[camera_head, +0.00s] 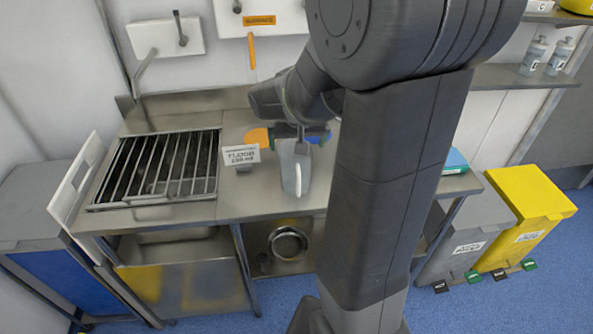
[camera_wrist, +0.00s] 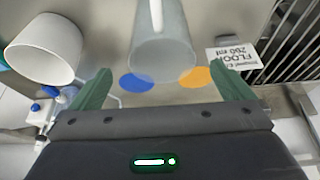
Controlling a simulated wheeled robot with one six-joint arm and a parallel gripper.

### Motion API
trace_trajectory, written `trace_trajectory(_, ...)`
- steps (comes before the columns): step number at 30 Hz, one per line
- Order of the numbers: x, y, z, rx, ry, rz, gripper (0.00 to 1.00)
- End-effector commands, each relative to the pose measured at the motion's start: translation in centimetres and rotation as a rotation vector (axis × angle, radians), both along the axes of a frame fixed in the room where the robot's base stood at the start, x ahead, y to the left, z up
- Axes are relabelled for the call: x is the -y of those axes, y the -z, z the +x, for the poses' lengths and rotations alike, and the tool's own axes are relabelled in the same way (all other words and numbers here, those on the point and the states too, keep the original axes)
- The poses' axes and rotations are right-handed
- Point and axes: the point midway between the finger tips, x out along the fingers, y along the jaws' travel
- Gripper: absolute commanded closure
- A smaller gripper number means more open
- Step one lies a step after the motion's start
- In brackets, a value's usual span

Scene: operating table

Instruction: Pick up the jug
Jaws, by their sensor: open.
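The jug (camera_head: 294,166) is a clear grey vessel with a pale handle, standing on the steel counter near its front edge in the head view. In the wrist view the jug (camera_wrist: 163,40) is at the top centre, seen from above, between the lines of the two fingers. My gripper (camera_wrist: 143,90) has its green fingers spread wide with nothing between them, and the jug lies ahead of them. In the head view my gripper (camera_head: 300,140) is at the jug's upper back, partly hidden by my arm; I cannot tell whether it touches.
A label card (camera_head: 241,155) stands left of the jug, beside a barred sink (camera_head: 165,165). Blue (camera_wrist: 137,83) and orange (camera_wrist: 195,77) discs lie by the jug. A white cup-like container (camera_wrist: 45,48) is at left in the wrist view. Bins (camera_head: 525,215) stand at right.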

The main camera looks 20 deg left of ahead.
Motion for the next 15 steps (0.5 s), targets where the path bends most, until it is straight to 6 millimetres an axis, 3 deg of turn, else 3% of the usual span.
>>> trace_trajectory(4,-0.4,2.2,0.7,-0.002,0.0,-0.004,0.0)
trace_trajectory(15,-0.9,4.3,1.4,-0.003,-0.001,-0.003,0.0)
